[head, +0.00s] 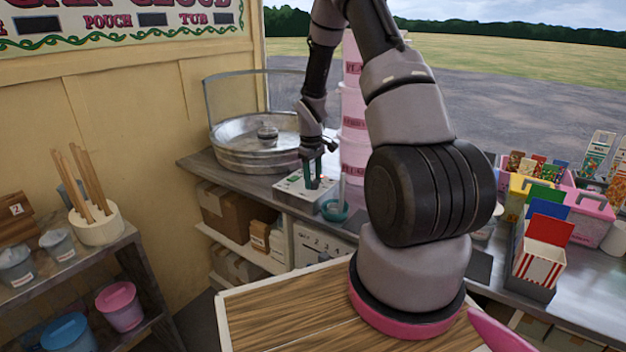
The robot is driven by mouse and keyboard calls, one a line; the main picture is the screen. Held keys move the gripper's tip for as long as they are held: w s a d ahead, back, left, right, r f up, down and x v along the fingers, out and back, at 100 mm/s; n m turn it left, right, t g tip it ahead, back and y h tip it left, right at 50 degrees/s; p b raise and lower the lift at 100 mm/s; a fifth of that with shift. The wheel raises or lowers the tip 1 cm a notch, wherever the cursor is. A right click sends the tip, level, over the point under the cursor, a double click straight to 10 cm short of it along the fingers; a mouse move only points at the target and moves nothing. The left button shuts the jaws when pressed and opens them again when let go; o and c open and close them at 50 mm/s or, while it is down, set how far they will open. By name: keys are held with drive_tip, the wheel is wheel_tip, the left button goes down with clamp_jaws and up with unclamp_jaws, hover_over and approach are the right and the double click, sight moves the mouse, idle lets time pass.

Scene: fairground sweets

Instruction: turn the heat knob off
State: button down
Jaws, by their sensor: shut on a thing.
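A small pale control box (296,192) sits on the grey counter (255,182) just in front of the metal candyfloss pan (228,150). My gripper (313,184) points down over the right part of this box, its fingers reaching its top face. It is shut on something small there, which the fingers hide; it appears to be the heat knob. The knob's setting cannot be read from this view. A small red spot shows on the box top near the fingers.
A teal ring-shaped item (335,210) lies right of the box. Pink tubs (354,150) are stacked behind it. A red-striped carton (540,262) stands at the right. A wooden shelf (75,258) with cups and sticks is at the left.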

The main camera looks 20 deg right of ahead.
sight(312, 182)
drive_tip(key=shift+c, duration=1.9)
unclamp_jaws()
drive_tip(key=shift+r, duration=0.1)
wheel_tip(312, 182, up, 11)
drive_tip(key=shift+a+f, duration=0.2)
drive_tip(key=shift+s, duration=0.1)
